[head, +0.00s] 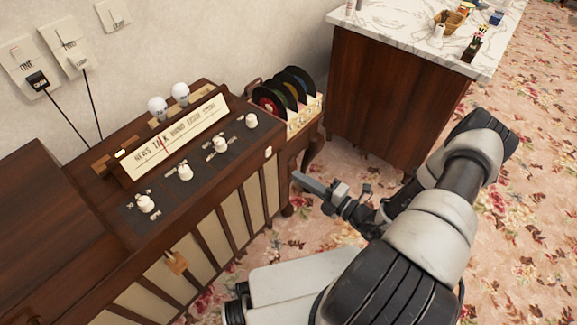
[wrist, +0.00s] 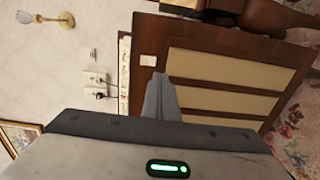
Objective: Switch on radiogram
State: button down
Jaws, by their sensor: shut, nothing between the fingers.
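The radiogram (head: 110,185) is a dark wooden cabinet against the wall on the left, with a lit-coloured dial strip (head: 180,138) and a row of several white knobs, such as the lower left knob (head: 147,204) and the upper right knob (head: 251,121). A small white piece (head: 268,151) sits on its right front edge. My gripper (head: 300,180) is shut and empty, to the right of the cabinet's front and apart from it. In the wrist view my gripper (wrist: 159,80) points toward the cabinet's slatted side (wrist: 225,70), which looks turned sideways, with a white square (wrist: 148,60) near the fingertips.
Records in a rack (head: 290,100) stand at the cabinet's right end. A marble-topped counter (head: 400,95) stands at the back right. Wall sockets (head: 65,45) with cords are at upper left. Flowered carpet (head: 530,200) is clear on the right.

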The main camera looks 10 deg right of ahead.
jog(key=shift+f+v, duration=0.15)
jog(key=shift+v, duration=0.95)
jog(key=shift+f+v, duration=0.15)
jog(key=shift+v, duration=0.95)
